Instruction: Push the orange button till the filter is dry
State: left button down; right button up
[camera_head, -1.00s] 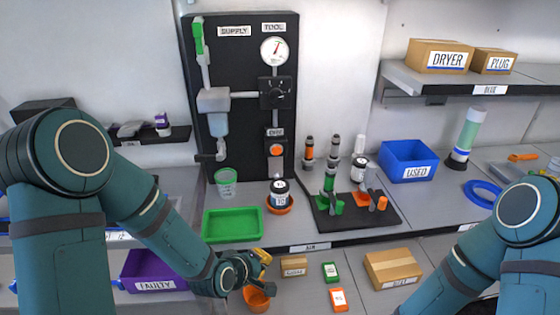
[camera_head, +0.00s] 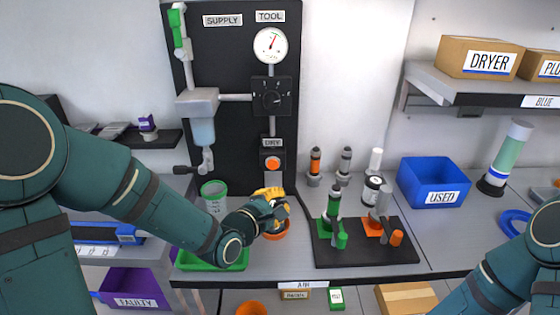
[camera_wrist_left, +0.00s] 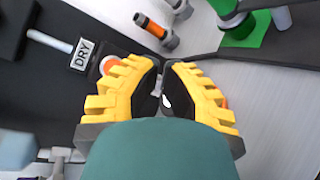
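The orange button (camera_head: 272,163) sits on a grey box below the DRY label (camera_head: 272,142) on the black panel (camera_head: 235,60). It also shows in the left wrist view (camera_wrist_left: 108,64), partly covered by a yellow finger. My left gripper (camera_head: 270,198) is in front of and below the button, apart from it, above the orange dish (camera_head: 277,235). In the left wrist view its yellow fingertips (camera_wrist_left: 165,64) are nearly together, with nothing clearly held. A clear cup (camera_head: 203,132) hangs under a grey housing on the panel. I cannot make out a filter. My right gripper is outside the view.
A black board (camera_head: 390,254) with green and orange holders lies to the right. A blue USED bin (camera_head: 435,172) is farther right.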

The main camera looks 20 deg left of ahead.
aim_at(273, 164)
pick_arm(q)
jog(key=shift+s+a, duration=0.1)
jog(key=shift+s, duration=0.1)
jog(key=shift+w, duration=0.15)
jog(key=w, duration=0.2)
jog(key=w+a+p, duration=0.1)
jog(key=w, duration=0.1)
jog(key=w+a, duration=0.1)
jog(key=w, duration=0.1)
jog(key=shift+w, duration=0.25)
jog(key=shift+w+a, duration=0.2)
jog(key=shift+w, duration=0.7)
jog(key=shift+w, duration=0.1)
dwell(0.6)
jog(key=shift+w+a, duration=0.1)
jog(key=shift+w, duration=0.2)
jog(key=shift+w+a, duration=0.15)
jog(key=shift+w, duration=0.25)
dwell(1.0)
jog(key=shift+s, duration=0.1)
jog(key=shift+s+d, duration=0.25)
jog(key=shift+s, duration=0.45)
